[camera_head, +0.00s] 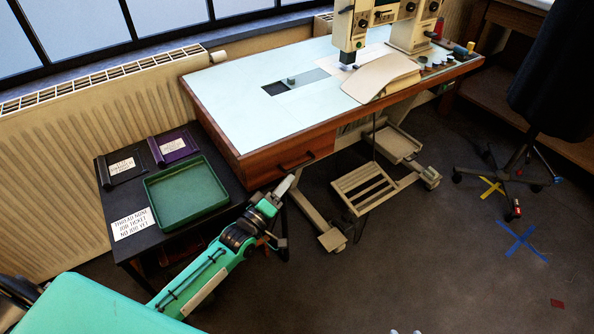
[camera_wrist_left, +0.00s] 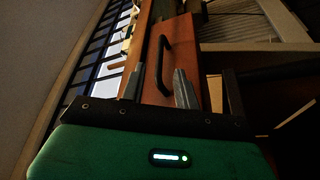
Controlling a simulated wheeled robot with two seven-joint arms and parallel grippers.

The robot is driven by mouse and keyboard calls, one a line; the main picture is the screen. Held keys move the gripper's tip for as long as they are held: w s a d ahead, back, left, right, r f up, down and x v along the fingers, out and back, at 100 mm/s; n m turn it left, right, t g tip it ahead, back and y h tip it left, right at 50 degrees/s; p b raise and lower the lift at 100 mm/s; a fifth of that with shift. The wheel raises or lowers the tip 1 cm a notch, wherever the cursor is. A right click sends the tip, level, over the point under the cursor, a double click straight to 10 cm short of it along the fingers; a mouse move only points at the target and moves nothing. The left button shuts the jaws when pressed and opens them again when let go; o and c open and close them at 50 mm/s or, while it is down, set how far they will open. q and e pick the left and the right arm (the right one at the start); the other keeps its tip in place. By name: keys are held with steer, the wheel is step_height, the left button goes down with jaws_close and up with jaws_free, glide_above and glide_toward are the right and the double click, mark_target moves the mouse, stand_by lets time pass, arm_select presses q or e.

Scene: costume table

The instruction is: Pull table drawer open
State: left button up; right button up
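The table drawer (camera_head: 262,172) has a brown wooden front under the near end of the pale-topped table (camera_head: 250,105). It looks shut, flush with the table's side. Its dark bar handle (camera_head: 296,163) also shows in the left wrist view (camera_wrist_left: 160,62). My left gripper (camera_head: 286,186) is just below and in front of the handle. The handle lies ahead of the gap, and no contact shows. My right gripper is not recognisable in either view.
A low black side table (camera_head: 108,169) with a green tray (camera_head: 187,194) stands left of my left arm. A sewing machine (camera_head: 349,30) stands on the table's far part. A slatted pedal (camera_head: 364,188) is below. Floor to the right is mostly clear.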

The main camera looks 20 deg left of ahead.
arm_select(q)
steer(key=x, duration=0.6)
jaws_close()
steer(key=shift+s, duration=0.1)
